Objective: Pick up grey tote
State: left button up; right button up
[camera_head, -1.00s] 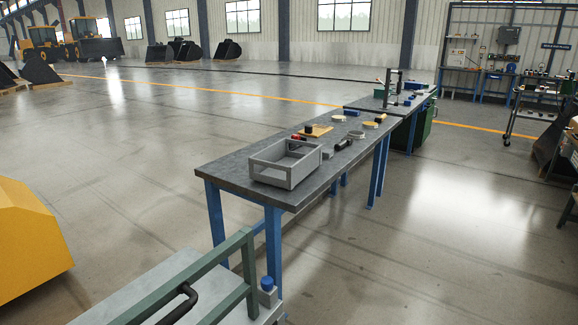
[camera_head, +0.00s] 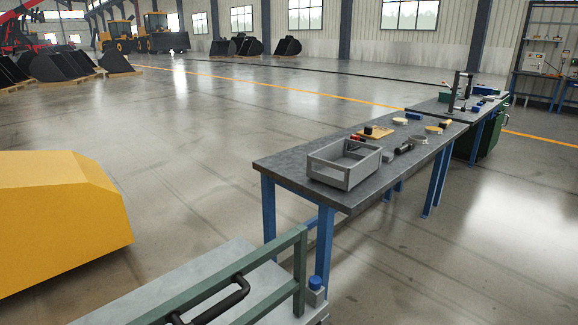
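The grey tote (camera_head: 343,174) stands upright on the near end of a dark-topped workbench (camera_head: 285,164) with blue legs, right of the middle of the head view. It is an open box with openings in its sides, and it looks empty from here. Neither of my grippers shows in the view, and nothing touches the tote.
A grey cart (camera_head: 205,272) with a green rail (camera_head: 299,265) stands in front of the bench. A yellow block-shaped machine part (camera_head: 60,220) is at left. Small parts, a yellow tray (camera_head: 374,132) and a black tool (camera_head: 404,148) lie behind the tote. Open floor lies left of the bench.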

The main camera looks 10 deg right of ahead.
aim_at(332, 165)
jog(key=i+l+u, duration=0.1)
jog(key=l+u, duration=0.3)
jog(key=i+l+u, duration=0.1)
jog(key=l+u, duration=0.75)
jog(key=l, duration=0.35)
jog(key=l+u, duration=0.1)
jog(key=l, duration=0.35)
jog(key=k+l+u, duration=0.15)
jog(key=l, duration=0.3)
jog(key=k+l, duration=0.1)
jog(key=l, duration=1.1)
jog(key=k+l+u, duration=0.1)
jog(key=l, duration=0.5)
jog(key=k, duration=0.05)
